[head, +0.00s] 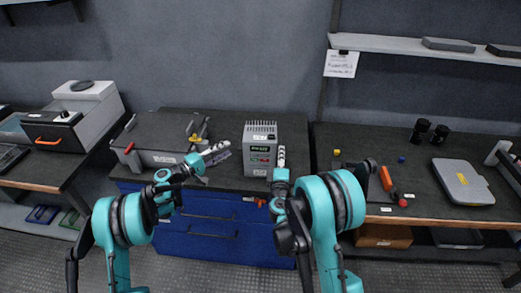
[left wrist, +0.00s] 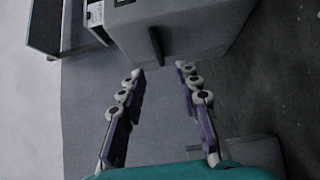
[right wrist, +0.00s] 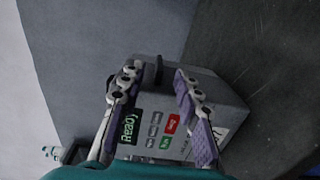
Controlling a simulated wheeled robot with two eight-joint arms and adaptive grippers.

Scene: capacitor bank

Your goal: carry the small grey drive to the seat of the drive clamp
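The small grey drive (head: 260,150) stands upright on the middle bench, its green display and buttons facing me. The right wrist view shows its front face (right wrist: 160,125) close ahead, partly behind the fingers. My right gripper (head: 281,157) is open and empty at the drive's right front; I cannot tell whether it touches. My left gripper (head: 222,147) is open and empty, left of the drive and apart from it. A grey box face (left wrist: 185,30), apparently the drive, lies beyond its fingers. A black clamp with an orange handle (head: 386,178), apparently the drive clamp, stands on the right bench; my right arm partly hides it.
A dark grey unit (head: 158,158) with red and yellow parts stands left of the drive. A grey case (head: 462,182) and two black cylinders (head: 421,131) occupy the right bench. A shelf (head: 400,45) hangs above. A gap of bare bench lies behind the clamp.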

